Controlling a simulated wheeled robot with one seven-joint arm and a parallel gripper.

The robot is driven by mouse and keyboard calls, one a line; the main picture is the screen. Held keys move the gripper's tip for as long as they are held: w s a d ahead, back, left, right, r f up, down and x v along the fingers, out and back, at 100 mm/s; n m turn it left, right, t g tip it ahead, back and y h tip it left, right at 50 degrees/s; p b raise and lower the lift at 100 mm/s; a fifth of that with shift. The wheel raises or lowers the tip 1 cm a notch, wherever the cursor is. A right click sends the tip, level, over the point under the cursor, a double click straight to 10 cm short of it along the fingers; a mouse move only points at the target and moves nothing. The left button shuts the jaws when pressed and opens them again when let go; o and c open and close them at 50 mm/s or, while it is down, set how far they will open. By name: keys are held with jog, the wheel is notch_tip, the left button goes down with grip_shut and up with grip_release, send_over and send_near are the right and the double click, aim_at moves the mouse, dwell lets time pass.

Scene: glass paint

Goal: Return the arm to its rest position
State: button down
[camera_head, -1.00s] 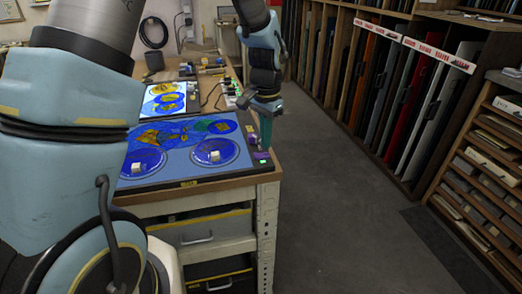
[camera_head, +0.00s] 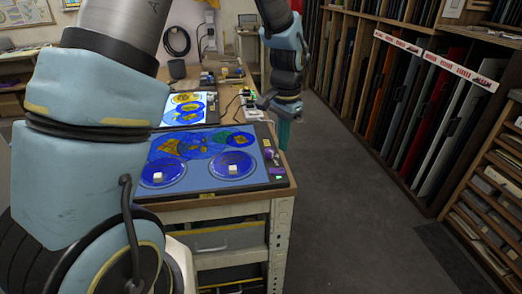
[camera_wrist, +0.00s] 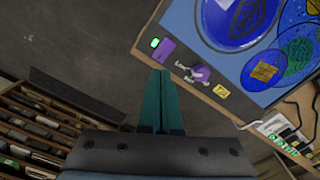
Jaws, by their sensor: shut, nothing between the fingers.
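My gripper (camera_head: 284,134) hangs fingers down at the right edge of the workbench, beside the light panel's control strip. Its teal fingers (camera_wrist: 160,100) are together and hold nothing; in the wrist view they point toward the bench corner, over the floor. My arm's blue-grey links fill the left of the head view and come down again at the upper middle. The blue light panel (camera_head: 200,186) lies on the workbench (camera_head: 240,205), with painted glass and two round blue dishes (camera_head: 234,165) on it, each with a small white block.
A second lit panel (camera_head: 187,109) lies farther back on the bench. A power strip (camera_wrist: 283,134) with cables is near the bench's right edge. Racks of upright glass sheets (camera_head: 400,105) and a drawer shelf (camera_head: 495,190) line the right. The floor (camera_head: 350,190) between is clear.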

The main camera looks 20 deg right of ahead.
jog(key=shift+a, duration=0.1)
jog(key=w+a+r+n, duration=0.25)
jog(key=a+n, duration=0.25)
jog(key=a, duration=1)
jog(key=s+a+r+n, duration=0.1)
jog(key=s+a+n, duration=0.2)
jog(key=a, duration=0.4)
jog(key=s+a+r+n+t, duration=0.1)
jog(key=s+a+n, duration=0.2)
jog(key=a, duration=0.5)
jog(key=shift+s+r+n+t, duration=0.25)
jog(key=shift+n+t, duration=0.05)
jog(key=shift+n, duration=0.3)
jog(key=c, duration=1.6)
grip_release()
